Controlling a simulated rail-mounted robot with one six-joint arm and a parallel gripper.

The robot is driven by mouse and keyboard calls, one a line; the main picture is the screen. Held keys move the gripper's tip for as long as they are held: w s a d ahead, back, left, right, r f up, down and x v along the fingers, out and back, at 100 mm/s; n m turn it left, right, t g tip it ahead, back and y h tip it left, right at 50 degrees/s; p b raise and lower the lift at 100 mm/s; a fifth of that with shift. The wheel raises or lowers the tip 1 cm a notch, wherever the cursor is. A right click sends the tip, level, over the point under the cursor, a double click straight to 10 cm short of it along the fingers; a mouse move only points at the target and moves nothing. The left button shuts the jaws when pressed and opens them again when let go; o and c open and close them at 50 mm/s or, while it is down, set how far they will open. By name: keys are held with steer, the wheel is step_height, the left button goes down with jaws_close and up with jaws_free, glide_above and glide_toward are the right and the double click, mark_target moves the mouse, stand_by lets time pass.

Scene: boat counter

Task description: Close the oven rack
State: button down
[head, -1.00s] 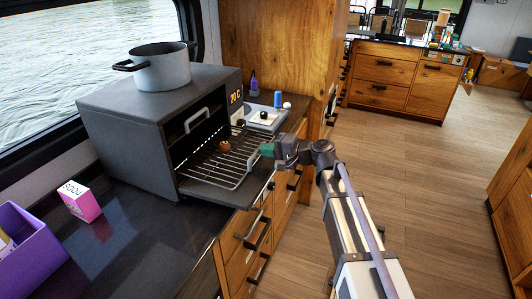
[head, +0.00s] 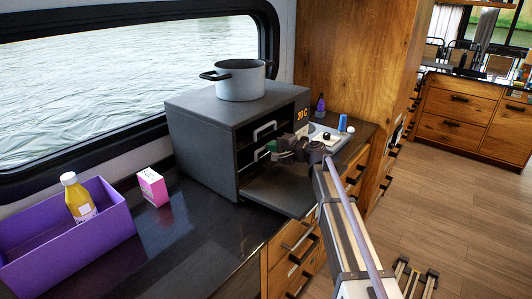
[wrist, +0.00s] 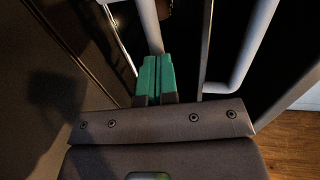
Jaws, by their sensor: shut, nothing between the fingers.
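The grey oven (head: 200,135) stands on the dark counter with its door (head: 280,190) folded down flat. The wire rack seen earlier now lies mostly inside the dark opening, largely hidden by my arm. A pale bar (head: 260,154) shows at the opening, below an upper pale handle (head: 264,131). My gripper (head: 272,147) is at the oven's front, its green fingers together and empty. In the wrist view the fingertips (wrist: 155,62) are at the end of a pale bar (wrist: 149,25); I cannot tell whether they touch. Another bent pale bar (wrist: 245,55) is to their right.
A grey pot (head: 240,82) stands on the oven. A purple bin (head: 70,245) with a yellow bottle (head: 77,198) and a pink box (head: 152,186) are on the counter to the left.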

steer(key=p+v, duration=0.2)
steer(key=v, duration=1.2)
steer(key=shift+p, duration=0.35)
